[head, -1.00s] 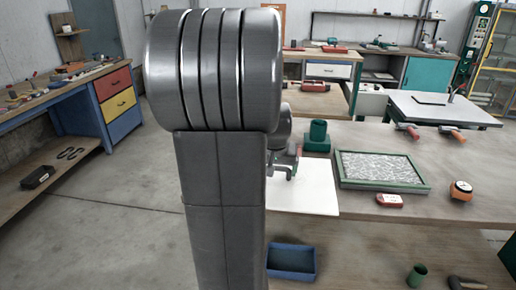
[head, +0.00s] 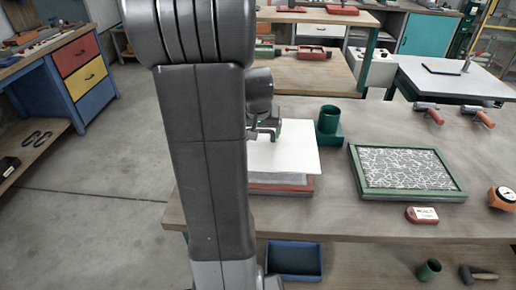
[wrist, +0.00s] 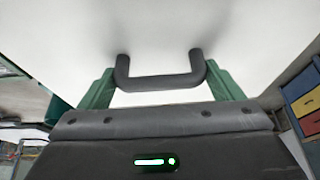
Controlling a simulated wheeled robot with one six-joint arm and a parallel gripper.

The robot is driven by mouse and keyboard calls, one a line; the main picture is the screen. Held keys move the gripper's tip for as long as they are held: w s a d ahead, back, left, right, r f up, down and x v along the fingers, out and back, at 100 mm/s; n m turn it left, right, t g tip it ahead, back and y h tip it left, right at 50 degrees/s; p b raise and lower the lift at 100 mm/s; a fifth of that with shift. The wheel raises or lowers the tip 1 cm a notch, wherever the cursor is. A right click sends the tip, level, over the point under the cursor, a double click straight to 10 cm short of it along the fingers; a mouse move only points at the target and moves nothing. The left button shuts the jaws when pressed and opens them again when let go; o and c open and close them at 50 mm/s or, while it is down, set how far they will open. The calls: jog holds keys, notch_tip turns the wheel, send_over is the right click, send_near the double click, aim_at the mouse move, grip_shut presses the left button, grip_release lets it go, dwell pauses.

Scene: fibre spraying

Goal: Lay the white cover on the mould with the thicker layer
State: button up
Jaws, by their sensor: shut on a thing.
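My gripper (head: 268,130) is shut on the dark handle (wrist: 160,82) of the white cover (head: 292,155). In the wrist view the green fingers stand at both ends of the handle, and the cover (wrist: 160,30) fills the top. In the head view the cover is over a red-framed mould (head: 283,188), whose front edge and a grey strip of layer show. I cannot tell whether the cover touches it. A green-framed mould (head: 366,193) lies uncovered to the right. Its pale fibre layer (head: 405,167) looks patchy, with dark gaps. My arm hides the cover's left part.
A green pot (head: 329,124) stands close behind, between the moulds. A red-and-white block (head: 422,215) and an orange round thing (head: 503,197) lie near the green mould. A blue bin (head: 293,260) is below the table's front edge.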

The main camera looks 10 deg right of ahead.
aim_at(259, 143)
jog(key=shift+f, duration=3.4)
jog(key=shift+f, duration=0.25)
jog(key=o, duration=1)
jog(key=shift+r, duration=0.1)
jog(key=shift+o, duration=0.2)
jog(key=shift+r, duration=0.4)
jog(key=v, duration=1.1)
jog(key=shift+s+a+r, duration=0.1)
jog(key=shift+s+r, duration=0.1)
jog(key=shift+s, duration=0.1)
